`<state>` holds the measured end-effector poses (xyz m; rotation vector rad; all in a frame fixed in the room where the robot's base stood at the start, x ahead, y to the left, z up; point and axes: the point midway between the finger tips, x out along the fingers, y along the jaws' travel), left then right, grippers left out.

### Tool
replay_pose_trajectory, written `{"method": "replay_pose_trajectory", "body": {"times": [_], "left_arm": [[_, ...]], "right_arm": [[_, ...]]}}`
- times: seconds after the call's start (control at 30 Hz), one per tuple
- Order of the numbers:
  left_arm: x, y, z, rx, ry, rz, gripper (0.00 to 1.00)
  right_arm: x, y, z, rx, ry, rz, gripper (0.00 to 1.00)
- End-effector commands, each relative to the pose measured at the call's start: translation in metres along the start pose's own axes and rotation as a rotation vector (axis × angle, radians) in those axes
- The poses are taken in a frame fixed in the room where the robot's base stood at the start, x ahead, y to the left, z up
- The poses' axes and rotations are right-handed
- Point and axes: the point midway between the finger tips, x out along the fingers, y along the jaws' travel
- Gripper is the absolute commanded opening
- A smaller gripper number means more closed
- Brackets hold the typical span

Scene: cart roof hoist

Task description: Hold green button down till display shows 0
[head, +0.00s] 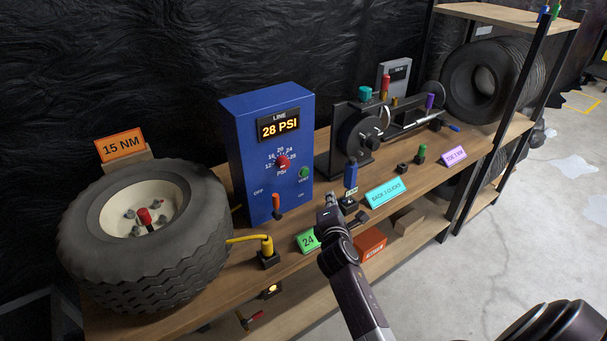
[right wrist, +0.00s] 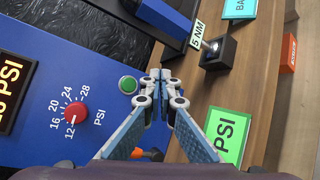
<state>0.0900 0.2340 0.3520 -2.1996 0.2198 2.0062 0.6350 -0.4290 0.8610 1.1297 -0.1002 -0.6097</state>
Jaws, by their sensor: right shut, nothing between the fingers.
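The blue box (head: 250,155) stands on the bench, and its display (head: 279,127) reads "LINE 28 PSI". The green button (head: 304,173) is on the right part of its front face. It also shows in the right wrist view (right wrist: 128,85), with the red dial knob (right wrist: 75,115) to its left. My right gripper (head: 331,203) is shut and empty, below and to the right of the button in the head view. In the right wrist view its fingertips (right wrist: 160,76) are just right of the button, apart from it in the picture. My left gripper is not in view.
An orange lever (head: 276,203) is low on the box front. A tire (head: 145,240) and a yellow hose plug (head: 267,250) are at left. A green "24 PSI" card (right wrist: 228,135) and a blue-handled tool (head: 350,175) stand near the gripper. A black machine (head: 357,135) is at right.

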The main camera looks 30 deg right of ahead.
Motion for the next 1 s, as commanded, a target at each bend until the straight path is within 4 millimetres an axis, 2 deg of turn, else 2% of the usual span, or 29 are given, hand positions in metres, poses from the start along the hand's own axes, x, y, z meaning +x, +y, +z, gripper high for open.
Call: {"method": "replay_pose_trajectory", "body": {"times": [0.13,0.57,1.0], "left_arm": [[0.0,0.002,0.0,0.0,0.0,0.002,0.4],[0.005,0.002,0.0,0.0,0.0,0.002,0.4],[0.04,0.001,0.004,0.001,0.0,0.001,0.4]], "right_arm": [[0.004,0.007,0.003,-0.038,-0.009,0.018,0.0],[0.009,0.008,-0.001,-0.036,-0.009,0.018,0.0],[0.056,0.032,-0.027,-0.035,-0.008,0.019,0.0]]}}
